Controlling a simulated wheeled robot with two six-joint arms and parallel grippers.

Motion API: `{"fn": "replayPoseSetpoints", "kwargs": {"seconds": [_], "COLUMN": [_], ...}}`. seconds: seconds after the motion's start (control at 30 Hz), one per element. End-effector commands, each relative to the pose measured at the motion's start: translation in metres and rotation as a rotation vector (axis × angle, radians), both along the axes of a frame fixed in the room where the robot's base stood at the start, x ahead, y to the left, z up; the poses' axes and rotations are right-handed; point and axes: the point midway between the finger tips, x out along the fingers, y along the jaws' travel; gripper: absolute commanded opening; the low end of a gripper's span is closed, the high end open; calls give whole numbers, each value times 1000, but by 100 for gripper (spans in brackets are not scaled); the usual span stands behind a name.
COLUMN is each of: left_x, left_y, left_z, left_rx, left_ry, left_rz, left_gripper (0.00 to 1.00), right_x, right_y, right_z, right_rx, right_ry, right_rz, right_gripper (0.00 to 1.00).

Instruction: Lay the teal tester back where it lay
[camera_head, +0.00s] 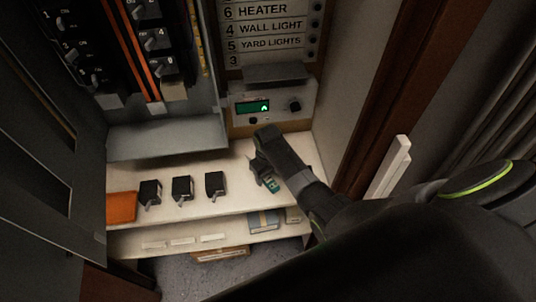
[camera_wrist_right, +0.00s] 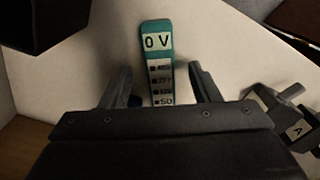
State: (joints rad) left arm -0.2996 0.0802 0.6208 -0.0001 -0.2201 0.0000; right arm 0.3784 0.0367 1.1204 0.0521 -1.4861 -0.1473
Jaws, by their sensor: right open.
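The teal tester (camera_head: 270,185) lies on the upper white shelf (camera_head: 235,162), partly hidden behind my right gripper (camera_head: 261,174) in the head view. In the right wrist view the tester (camera_wrist_right: 158,42) shows its "0 V" label and a column of smaller labels. My right gripper (camera_wrist_right: 156,80) is open, with one finger on each side of the tester and a visible gap to each. The tester's near end is hidden by the gripper body. My left gripper is not in view.
Several black switch blocks stand on the shelf, such as one (camera_head: 182,187), with an orange item (camera_head: 122,206) at its left end. A grey part labelled "A" (camera_wrist_right: 290,122) stands right of the gripper. Behind is a panel with a green display (camera_head: 253,107).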

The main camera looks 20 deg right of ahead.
Motion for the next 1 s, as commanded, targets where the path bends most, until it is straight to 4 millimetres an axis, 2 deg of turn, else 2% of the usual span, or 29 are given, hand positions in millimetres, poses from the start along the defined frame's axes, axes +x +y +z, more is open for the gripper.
{"fn": "replayPoseSetpoints", "kwargs": {"seconds": [0.7, 0.83, 1.0], "left_x": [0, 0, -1], "left_y": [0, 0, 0], "left_z": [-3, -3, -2], "left_rx": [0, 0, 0], "left_ry": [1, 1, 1], "left_rz": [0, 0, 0], "left_gripper": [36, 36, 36], "right_x": [1, 0, -1], "right_y": [-1, -1, 0], "right_z": [140, 152, 156], "right_rx": [-1, -1, -1], "right_ry": [-4, -2, 0], "right_rz": [0, 0, 0], "right_gripper": [56, 56, 56]}}
